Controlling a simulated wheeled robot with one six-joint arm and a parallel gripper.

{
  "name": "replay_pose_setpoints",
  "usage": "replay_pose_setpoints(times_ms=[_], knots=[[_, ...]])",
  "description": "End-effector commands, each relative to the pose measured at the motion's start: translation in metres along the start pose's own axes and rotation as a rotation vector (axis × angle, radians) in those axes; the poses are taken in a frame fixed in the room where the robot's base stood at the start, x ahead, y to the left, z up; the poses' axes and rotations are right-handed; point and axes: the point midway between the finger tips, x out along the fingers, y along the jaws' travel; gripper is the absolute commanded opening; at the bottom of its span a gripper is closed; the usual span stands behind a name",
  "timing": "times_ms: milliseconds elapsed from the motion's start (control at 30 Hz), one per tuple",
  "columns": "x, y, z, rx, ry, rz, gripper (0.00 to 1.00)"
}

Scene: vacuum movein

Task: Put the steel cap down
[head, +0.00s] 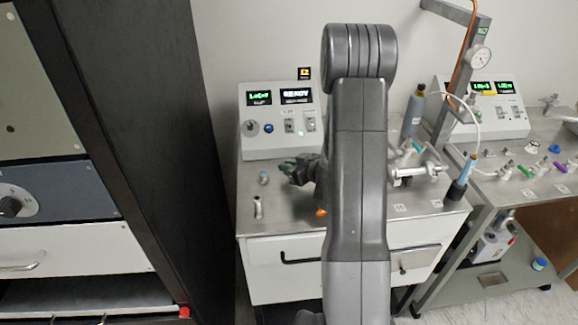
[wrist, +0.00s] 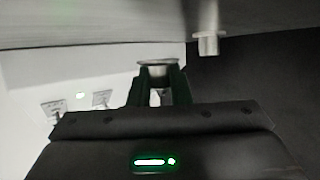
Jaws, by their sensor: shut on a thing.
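My gripper (wrist: 158,88) is shut on the steel cap (wrist: 157,64), a small round metal piece with a wide flat rim, held between the fingertips in the wrist view. In the head view my gripper (head: 288,171) is over the left half of the steel bench top (head: 285,222), in front of the control box. I cannot make out the cap there. In the wrist view the grey bench surface (wrist: 90,27) runs across the top, close to the cap; I cannot tell whether they touch.
A short steel tube (head: 257,207) stands front left on the bench, with a small teal-topped piece (head: 263,178) behind it. The control box (head: 282,120) stands at the back. A dark cabinet (head: 150,120) rises left. Clamps and a bottle (head: 413,112) crowd the right side.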

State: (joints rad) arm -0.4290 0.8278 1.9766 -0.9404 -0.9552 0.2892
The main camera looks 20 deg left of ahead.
Motion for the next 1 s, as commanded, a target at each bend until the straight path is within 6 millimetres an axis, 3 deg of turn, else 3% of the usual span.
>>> replay_pose_setpoints(times_ms=[667, 700, 767, 1000], knots=[[0.005, -0.001, 0.016, 0.006, -0.007, -0.002, 0.0], [0.005, -0.002, 0.017, 0.007, -0.009, -0.002, 0.25], [0.005, -0.002, 0.018, 0.008, -0.01, -0.003, 0.37], [0.005, -0.002, 0.019, 0.01, -0.012, -0.002, 0.39]])
